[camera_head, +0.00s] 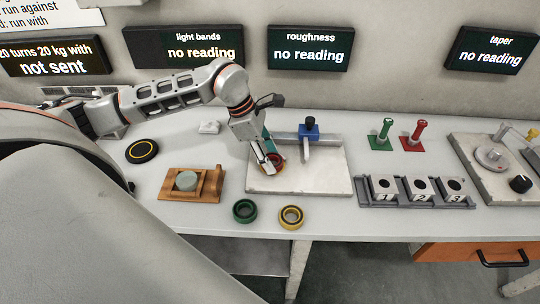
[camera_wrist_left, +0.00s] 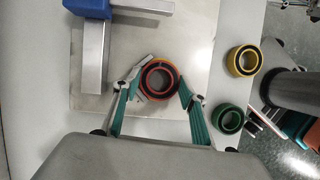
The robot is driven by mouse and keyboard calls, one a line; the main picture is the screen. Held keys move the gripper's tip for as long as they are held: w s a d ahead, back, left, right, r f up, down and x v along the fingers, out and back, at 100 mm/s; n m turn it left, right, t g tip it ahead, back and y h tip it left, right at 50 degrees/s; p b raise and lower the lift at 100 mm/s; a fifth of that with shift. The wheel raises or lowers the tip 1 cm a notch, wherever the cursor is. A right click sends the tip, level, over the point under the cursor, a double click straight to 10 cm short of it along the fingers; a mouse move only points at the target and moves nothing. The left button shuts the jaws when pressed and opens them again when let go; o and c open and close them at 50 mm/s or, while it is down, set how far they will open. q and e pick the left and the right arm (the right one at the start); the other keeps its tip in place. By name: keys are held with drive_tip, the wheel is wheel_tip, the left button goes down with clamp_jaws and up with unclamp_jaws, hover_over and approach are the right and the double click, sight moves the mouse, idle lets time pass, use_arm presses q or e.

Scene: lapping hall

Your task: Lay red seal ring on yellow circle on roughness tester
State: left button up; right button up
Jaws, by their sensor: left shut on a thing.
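The red seal ring (camera_head: 277,158) is at the left part of the roughness tester's pale plate (camera_head: 320,181). My left gripper (camera_head: 271,165) points down over it and is shut on it. In the left wrist view the ring (camera_wrist_left: 159,66) sits between the two fingertips, dark with a red inner band. It is at or just above the plate; I cannot tell if it touches. A thin orange-yellow edge shows around the ring, likely the yellow circle, mostly hidden beneath it. My right gripper is not in view.
A blue-topped probe arm (camera_head: 309,131) stands on the plate behind the ring. A green ring (camera_head: 245,211) and a yellow ring (camera_head: 291,217) lie in front of the plate. A wooden block (camera_head: 176,194) is to the left. Numbered holders (camera_head: 416,198) stand to the right.

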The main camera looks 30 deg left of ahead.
use_arm(q)
drive_tip(key=shift+r, duration=0.1)
drive_tip(key=o, duration=1.2)
drive_tip(key=shift+o, duration=0.2)
drive_tip(key=v, duration=1.2)
drive_tip(key=shift+s, duration=0.1)
